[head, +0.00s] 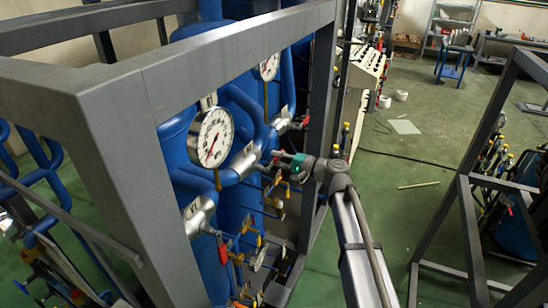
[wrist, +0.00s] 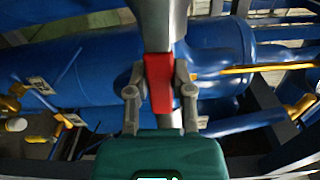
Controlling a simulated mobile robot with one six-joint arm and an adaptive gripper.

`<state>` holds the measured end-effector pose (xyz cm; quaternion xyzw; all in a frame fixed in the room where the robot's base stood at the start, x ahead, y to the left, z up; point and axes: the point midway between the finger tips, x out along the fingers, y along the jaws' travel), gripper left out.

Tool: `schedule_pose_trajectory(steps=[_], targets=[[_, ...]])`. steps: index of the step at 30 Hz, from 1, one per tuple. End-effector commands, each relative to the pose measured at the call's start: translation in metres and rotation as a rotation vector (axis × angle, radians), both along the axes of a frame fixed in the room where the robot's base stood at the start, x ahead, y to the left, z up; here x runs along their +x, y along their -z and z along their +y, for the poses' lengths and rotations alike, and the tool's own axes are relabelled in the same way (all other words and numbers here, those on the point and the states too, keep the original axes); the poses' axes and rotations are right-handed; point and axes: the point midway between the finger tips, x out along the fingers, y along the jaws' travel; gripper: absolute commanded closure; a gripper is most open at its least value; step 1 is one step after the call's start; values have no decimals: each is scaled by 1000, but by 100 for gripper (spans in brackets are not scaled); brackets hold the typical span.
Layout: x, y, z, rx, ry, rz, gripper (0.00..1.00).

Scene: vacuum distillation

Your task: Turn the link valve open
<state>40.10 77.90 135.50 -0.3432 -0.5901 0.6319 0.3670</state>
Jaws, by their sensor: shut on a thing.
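The link valve shows as a red handle (wrist: 159,82) on a grey metal stem in the wrist view. My gripper (wrist: 160,92) has one finger on each side of the handle and is shut on it. In the head view my gripper (head: 280,159) reaches left from the end of my arm to the silver pipe junction beside the blue vessel. The handle there is small and partly hidden by the fingers, so its exact angle is hard to tell.
A round white gauge (head: 210,137) stands left of my gripper, and a second gauge (head: 269,66) is farther back. A thick grey frame (head: 150,130) crosses the near left. Yellow-handled valves (head: 250,222) sit below. Green floor (head: 400,200) is open to the right.

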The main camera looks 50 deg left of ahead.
Motion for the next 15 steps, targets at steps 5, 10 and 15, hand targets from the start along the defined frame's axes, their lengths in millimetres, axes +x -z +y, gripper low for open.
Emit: schedule_pose_trajectory(steps=[5, 10, 15], targets=[[-2, 0, 3, 1, -1, 3, 100], [-5, 0, 4, 0, -5, 2, 39], [-6, 0, 4, 0, -7, 1, 34]])
